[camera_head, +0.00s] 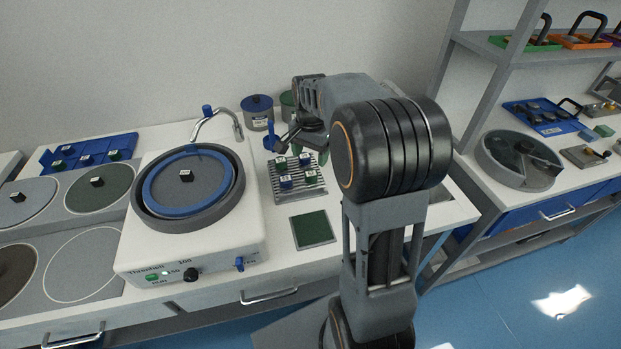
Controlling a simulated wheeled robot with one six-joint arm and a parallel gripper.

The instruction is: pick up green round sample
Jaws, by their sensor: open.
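A metal rack (288,208) on the bench holds several small samples with white labels on top. Another green sample (114,155) is in the blue tray at the far left. At this size I cannot tell which green one is round. My gripper (286,143) is open and appears above the back of the rack, apart from the samples. My arm partly hides the rack's right side.
A polishing machine (130,258) with a blue-rimmed disc (215,190) and a curved tap (238,126) stands left of the rack. A green square pad (312,229) lies in front. Lidded containers (257,115) and a blue bottle (270,140) stand behind. Shelving (470,95) is at the right.

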